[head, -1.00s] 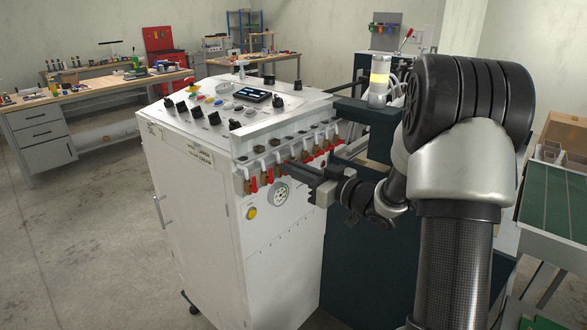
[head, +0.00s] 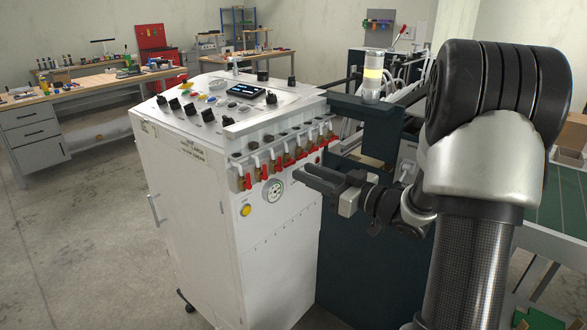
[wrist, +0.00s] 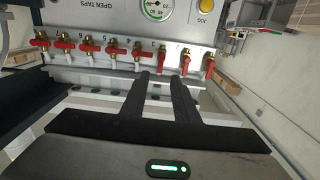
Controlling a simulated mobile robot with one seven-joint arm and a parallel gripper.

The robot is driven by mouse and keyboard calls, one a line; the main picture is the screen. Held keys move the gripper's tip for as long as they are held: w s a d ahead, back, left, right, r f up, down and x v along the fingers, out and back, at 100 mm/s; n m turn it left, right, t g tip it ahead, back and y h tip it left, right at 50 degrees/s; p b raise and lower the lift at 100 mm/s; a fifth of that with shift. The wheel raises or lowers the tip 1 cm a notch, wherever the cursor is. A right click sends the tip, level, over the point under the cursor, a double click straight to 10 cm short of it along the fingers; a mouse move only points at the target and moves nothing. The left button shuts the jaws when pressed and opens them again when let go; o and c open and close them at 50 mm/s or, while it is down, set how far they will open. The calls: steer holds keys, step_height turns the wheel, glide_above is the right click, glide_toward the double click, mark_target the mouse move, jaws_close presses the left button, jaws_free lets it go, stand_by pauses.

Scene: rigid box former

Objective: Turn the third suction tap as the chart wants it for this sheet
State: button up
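A row of red-handled brass taps runs along the white cabinet's front in the head view. The third suction tap (wrist: 161,55) shows in the wrist view, counting from the gauge-lamp end at the right, with its red handle lengthwise to its pipe. The first tap (wrist: 210,65) and second tap (wrist: 185,62) also have lengthwise handles; several taps further left have crosswise handles. My gripper (wrist: 160,82) is open and empty, its two fingers pointing at the third tap with a gap between them. In the head view my gripper (head: 318,176) stands clear of the taps. No chart is readable.
The white cabinet (head: 185,205) carries a sloped console with knobs and a small screen (head: 247,91). Open floor lies at the left.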

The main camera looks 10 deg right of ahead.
steer(key=v, duration=1)
steer(key=shift+s, duration=0.15)
